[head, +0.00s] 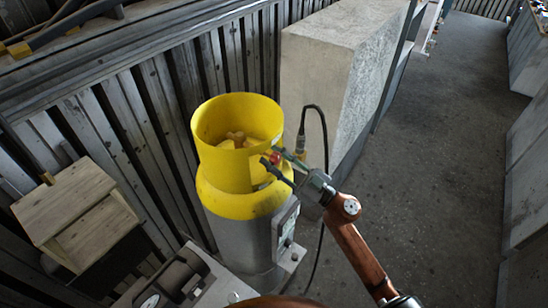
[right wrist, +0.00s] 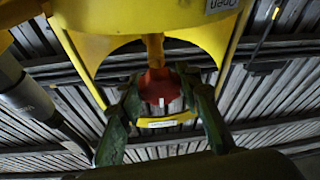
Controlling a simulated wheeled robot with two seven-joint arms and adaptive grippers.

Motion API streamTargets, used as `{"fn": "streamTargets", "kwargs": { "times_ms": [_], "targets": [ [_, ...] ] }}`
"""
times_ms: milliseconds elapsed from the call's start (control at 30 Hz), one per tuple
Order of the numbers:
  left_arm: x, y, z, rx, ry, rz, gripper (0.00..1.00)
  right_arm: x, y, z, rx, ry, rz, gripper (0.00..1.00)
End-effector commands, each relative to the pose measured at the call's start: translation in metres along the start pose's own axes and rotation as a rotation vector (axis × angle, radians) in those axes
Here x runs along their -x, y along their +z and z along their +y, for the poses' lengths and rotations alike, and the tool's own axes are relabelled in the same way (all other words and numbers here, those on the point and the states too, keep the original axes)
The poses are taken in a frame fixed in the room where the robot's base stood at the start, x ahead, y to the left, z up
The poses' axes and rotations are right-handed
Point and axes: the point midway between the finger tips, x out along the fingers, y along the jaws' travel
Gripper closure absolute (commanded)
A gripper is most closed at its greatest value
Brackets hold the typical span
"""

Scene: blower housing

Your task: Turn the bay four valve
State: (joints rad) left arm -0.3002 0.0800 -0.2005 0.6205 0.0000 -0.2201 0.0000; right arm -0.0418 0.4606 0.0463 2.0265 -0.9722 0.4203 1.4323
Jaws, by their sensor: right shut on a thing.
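A grey cylinder (head: 238,240) with a yellow top and collar (head: 222,135) stands upright left of the picture's middle in the head view. A red valve knob (right wrist: 154,82) sits on a yellow stem (right wrist: 154,50) within an opening of the yellow collar, which also shows in the right wrist view (right wrist: 90,55). My right gripper (right wrist: 160,92) has a finger on each side of the red knob and is shut on it. In the head view the right gripper (head: 276,164) reaches in from the right and hides most of the knob. My left gripper is out of view.
A concrete block (head: 335,60) stands behind and right of the cylinder. A dark cable (head: 323,135) hangs beside it. A wooden box (head: 75,205) is at the left, before a slatted wall (head: 110,120). Open floor (head: 440,150) lies to the right.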

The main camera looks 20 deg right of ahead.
Motion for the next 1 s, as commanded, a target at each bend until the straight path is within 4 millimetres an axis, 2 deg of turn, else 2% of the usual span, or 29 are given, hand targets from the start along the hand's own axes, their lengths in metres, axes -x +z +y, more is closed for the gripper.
{"fn": "streamTargets", "kwargs": {
  "times_ms": [167, 567, 1000],
  "targets": [
    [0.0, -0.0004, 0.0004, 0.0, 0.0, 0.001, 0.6, 0.0001, -0.0001, 0.0001, 0.0, 0.0, 0.0, 0.92],
    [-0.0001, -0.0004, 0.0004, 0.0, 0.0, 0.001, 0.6, 0.0, 0.0003, 0.0004, 0.072, -0.03, -0.001, 0.92],
    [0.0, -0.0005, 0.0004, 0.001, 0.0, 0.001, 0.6, 0.0001, 0.0, 0.0, 0.411, -0.171, -0.002, 0.92]
  ]
}}
